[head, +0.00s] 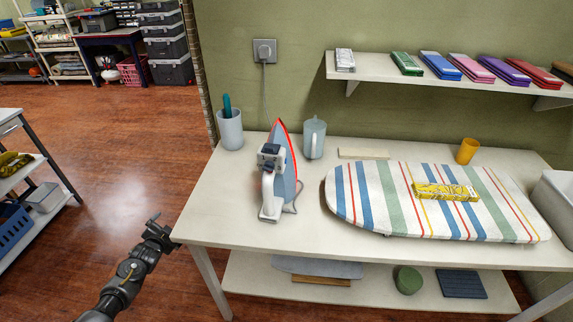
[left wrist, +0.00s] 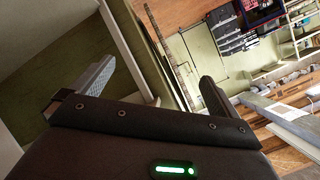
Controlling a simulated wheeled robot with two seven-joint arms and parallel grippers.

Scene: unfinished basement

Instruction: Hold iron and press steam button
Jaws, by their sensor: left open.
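The iron (head: 270,180) stands upright on its heel at the left part of the white table (head: 225,215). Its handle faces me, its red-edged soleplate faces right and back, and its cord trails beside it. A steam button cannot be made out clearly at this size. My left gripper (head: 154,222) is open and empty, off the table's left front corner, to the left of the iron and apart from it. In the left wrist view its two fingers (left wrist: 150,85) are spread with nothing between them. My right gripper is in neither view.
A striped ironing board (head: 390,215) with a yellow box (head: 445,192) lies right of the iron. A grey cup (head: 230,130) and a pale jug (head: 314,138) stand behind it. A wall shelf (head: 440,78) hangs above. Floor left of the table is clear.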

